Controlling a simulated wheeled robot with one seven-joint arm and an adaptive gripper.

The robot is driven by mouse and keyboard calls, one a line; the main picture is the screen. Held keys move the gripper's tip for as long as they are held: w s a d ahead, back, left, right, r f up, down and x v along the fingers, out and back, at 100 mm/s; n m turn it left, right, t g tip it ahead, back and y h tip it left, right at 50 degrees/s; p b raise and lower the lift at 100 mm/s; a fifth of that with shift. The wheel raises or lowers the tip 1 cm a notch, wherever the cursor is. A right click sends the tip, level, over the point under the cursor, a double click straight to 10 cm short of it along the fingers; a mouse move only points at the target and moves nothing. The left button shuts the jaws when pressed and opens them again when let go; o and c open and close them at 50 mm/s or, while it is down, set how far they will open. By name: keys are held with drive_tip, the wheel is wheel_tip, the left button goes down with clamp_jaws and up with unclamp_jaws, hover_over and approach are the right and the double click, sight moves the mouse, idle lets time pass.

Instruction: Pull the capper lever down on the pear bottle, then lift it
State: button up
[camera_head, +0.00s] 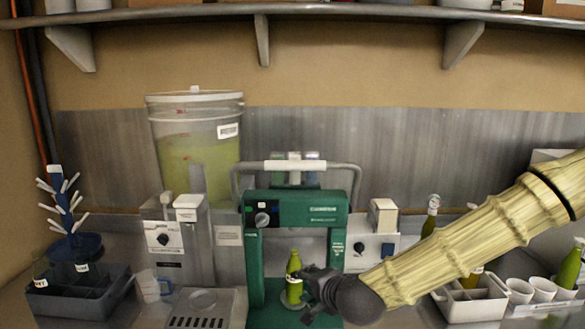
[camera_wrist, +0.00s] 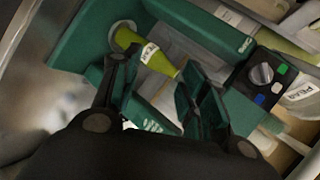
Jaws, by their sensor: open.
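The green capper (camera_head: 321,215) stands on the counter at the middle of the head view. Its lever (camera_head: 295,166), a grey bar with a white grip, is raised across the top. The pear bottle (camera_head: 294,277), green with a white label, stands upright inside the capper's frame. In the wrist view the bottle (camera_wrist: 154,55) shows just beyond the fingers. My gripper (camera_head: 312,287) is low in front of the capper, beside the bottle. In the wrist view its fingers (camera_wrist: 152,92) are apart, with nothing clearly held between them.
A clear bucket of green liquid (camera_head: 195,150) stands behind a filling machine (camera_head: 178,240) on the left. A dark divided crate (camera_head: 78,295) and a blue bottle rack (camera_head: 65,215) are at far left. A white crate (camera_head: 470,302), cups (camera_head: 531,290) and bottles are on the right.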

sight(295, 166)
wheel_tip(295, 166, up, 28)
drive_tip(key=w+m+t+y+p, duration=0.1)
drive_tip(key=w+m+t+p, duration=0.1)
drive_tip(key=m+t, duration=0.15)
drive_tip(key=shift+t, duration=0.25)
drive_tip(key=shift+d+p+x, duration=0.2)
drive_tip(key=shift+p+x, duration=1.9)
drive_tip(key=shift+x, duration=3.35)
clamp_jaws()
